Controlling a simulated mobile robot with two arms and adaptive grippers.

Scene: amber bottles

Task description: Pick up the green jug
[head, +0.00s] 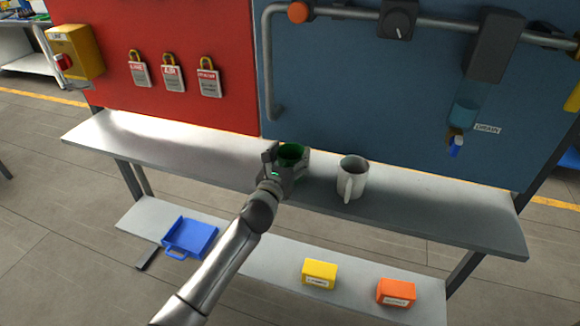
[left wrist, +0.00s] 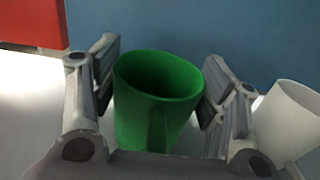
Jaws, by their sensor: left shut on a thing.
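The green jug (head: 291,152) is on or just above the upper grey shelf, in front of the blue panel. My left gripper (head: 287,163) is shut on it and hides much of its body in the head view. In the left wrist view the green jug (left wrist: 155,100) stands between the two fingers of my left gripper (left wrist: 158,95), one on each side, with its handle facing the camera. I cannot tell whether its base touches the shelf. My right gripper is not in view.
A white mug (head: 354,178) stands on the upper shelf (head: 430,212) just right of the jug. Pipes and a drain valve (head: 455,138) are on the blue panel behind. A blue tray (head: 190,238), a yellow box (head: 319,273) and an orange box (head: 396,291) are on the lower shelf.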

